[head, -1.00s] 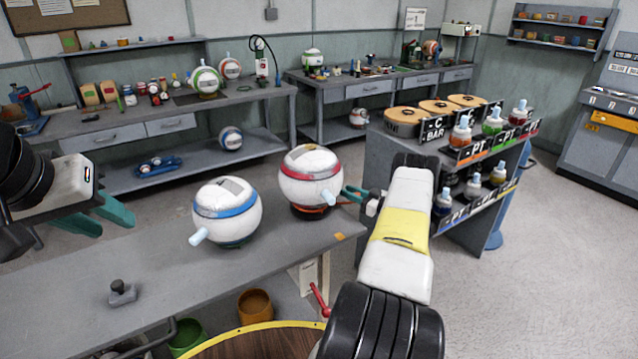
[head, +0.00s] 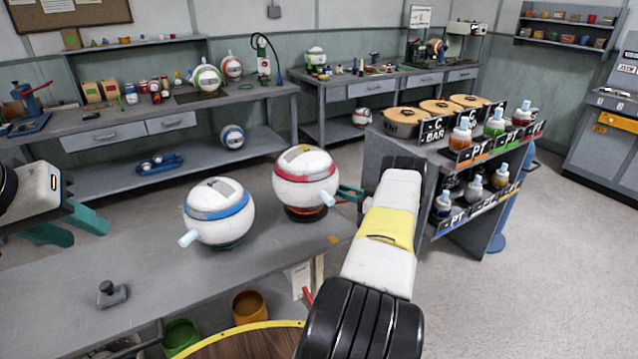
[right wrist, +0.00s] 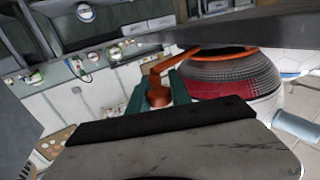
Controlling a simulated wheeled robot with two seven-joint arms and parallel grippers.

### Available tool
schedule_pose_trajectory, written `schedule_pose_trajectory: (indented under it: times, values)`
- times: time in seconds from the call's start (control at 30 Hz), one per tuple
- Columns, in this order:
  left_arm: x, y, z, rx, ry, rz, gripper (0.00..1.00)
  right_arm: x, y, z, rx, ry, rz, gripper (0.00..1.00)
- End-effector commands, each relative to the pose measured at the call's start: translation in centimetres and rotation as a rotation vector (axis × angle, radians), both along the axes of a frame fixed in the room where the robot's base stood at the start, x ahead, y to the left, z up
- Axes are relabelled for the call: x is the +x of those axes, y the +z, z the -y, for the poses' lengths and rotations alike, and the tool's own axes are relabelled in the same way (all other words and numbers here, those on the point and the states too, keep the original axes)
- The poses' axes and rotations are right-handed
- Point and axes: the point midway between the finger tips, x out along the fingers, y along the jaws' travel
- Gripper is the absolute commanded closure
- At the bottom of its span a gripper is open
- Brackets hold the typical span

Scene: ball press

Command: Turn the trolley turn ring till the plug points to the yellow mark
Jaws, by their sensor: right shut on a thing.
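A white ball with a red band (head: 305,168) sits on a dark base near the table's right end. Its pale blue plug (head: 327,199) points toward the front right; the plug also shows in the right wrist view (right wrist: 297,128). An orange turn ring (right wrist: 215,52) with a side handle (right wrist: 159,92) circles this ball in the right wrist view. My right gripper (head: 348,192) is shut on that handle, its teal fingers either side (right wrist: 158,93). My left gripper (head: 72,228) is open and empty at the left. I cannot make out the yellow mark for certain.
A blue-banded ball (head: 218,212) stands just left on the same grey table (head: 190,285). A small orange patch (head: 334,239) lies near the table edge. A shelf rack with bottles (head: 462,190) stands right of my right arm. A small dark-knobbed block (head: 112,293) lies at front left.

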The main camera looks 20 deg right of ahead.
Motion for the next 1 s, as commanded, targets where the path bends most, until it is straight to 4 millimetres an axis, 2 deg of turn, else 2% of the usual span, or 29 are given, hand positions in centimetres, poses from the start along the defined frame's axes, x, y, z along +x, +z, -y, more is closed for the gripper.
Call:
schedule_pose_trajectory:
  times: [0.03, 0.1, 0.47, 0.57, 0.8, 1.0]
  values:
    - [0.0, 0.0, 0.0, 0.0, 0.0, 0.0, 0.64, 0.1, 0.2, 0.0, 0.0, 0.001, 0.004, 0.69]
    - [0.0, 0.0, 0.0, 0.0, 0.0, 0.0, 0.64, 0.1, 0.1, 0.0, 0.0, 0.001, 0.004, 0.55]
    - [0.0, 0.0, 0.0, 0.0, 0.0, 0.0, 0.64, -0.2, 0.0, 0.2, 0.0, -0.001, 0.001, 0.55]
    - [0.0, 0.0, 0.0, 0.0, 0.0, 0.0, 0.64, -1.1, 0.0, 0.8, -0.001, -0.002, 0.001, 0.55]
    - [0.0, 0.0, 0.0, 0.0, 0.0, 0.0, 0.64, -4.6, 0.1, 3.1, 0.0, -0.002, 0.0, 0.55]
    - [0.0, 0.0, 0.0, 0.0, 0.0, 0.0, 0.64, -6.3, 0.1, 4.1, 0.0, -0.001, 0.001, 0.55]
